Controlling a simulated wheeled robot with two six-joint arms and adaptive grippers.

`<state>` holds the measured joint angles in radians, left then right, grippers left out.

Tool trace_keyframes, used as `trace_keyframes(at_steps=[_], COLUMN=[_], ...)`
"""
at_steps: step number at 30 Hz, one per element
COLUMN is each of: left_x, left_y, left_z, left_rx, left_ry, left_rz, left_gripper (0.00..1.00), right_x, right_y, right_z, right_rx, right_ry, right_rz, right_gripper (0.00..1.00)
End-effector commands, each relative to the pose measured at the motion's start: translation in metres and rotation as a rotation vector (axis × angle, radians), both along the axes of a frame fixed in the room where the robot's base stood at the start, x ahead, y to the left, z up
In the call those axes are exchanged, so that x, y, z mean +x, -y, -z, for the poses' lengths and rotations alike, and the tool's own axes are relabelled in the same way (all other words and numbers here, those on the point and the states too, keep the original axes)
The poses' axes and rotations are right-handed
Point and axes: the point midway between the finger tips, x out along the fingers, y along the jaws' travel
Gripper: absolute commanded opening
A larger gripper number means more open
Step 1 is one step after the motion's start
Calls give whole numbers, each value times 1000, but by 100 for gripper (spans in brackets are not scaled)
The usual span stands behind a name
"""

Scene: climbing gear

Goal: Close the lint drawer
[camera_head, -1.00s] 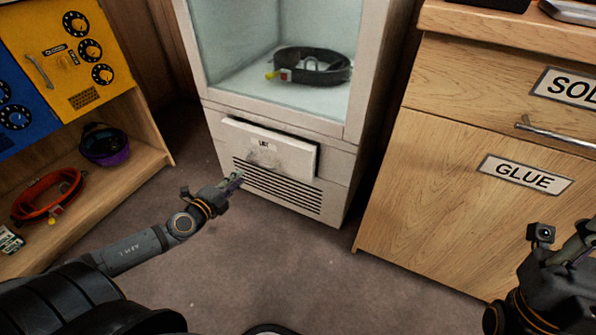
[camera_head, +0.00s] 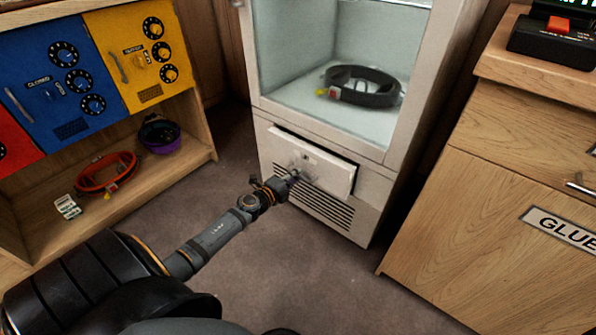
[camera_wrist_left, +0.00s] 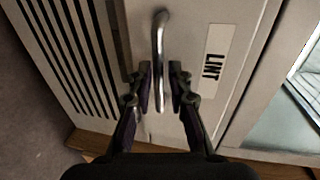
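The lint drawer (camera_head: 325,172) is a white front low on the white cabinet, with a dark gap along its top and right edges, so it stands slightly out. In the left wrist view its LINT label (camera_wrist_left: 212,65) and metal bar handle (camera_wrist_left: 161,35) show clearly. My left gripper (camera_head: 293,178) is at the drawer front. In the wrist view its fingers (camera_wrist_left: 160,72) are apart, one on each side of the handle's lower part. I cannot tell whether they touch the handle. My right gripper is out of view.
Above the drawer, the cabinet's lit compartment holds a dark harness or belt (camera_head: 365,86). A wooden GLUE cabinet (camera_head: 470,215) stands on the right. Carpet between is clear.

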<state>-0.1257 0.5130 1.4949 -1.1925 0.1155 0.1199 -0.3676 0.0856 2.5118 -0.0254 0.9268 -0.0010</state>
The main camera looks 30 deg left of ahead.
Motion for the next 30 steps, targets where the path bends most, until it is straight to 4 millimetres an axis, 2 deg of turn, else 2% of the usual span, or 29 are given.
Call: trace_keyframes(at_steps=[4,12,17,30], left_x=[11,12,12,12], left_y=[1,1,1,1], left_z=[4,5,5,4], left_rx=[-3,-1,-1,-1], left_ry=[-1,-2,-2,-2], left_rz=[-1,1,0,0], left_gripper=[18,18,0,0], right_x=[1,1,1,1], right_y=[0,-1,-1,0], right_z=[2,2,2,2], right_rx=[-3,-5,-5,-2], right_ry=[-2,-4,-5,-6], right_rz=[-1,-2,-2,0], right_gripper=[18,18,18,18])
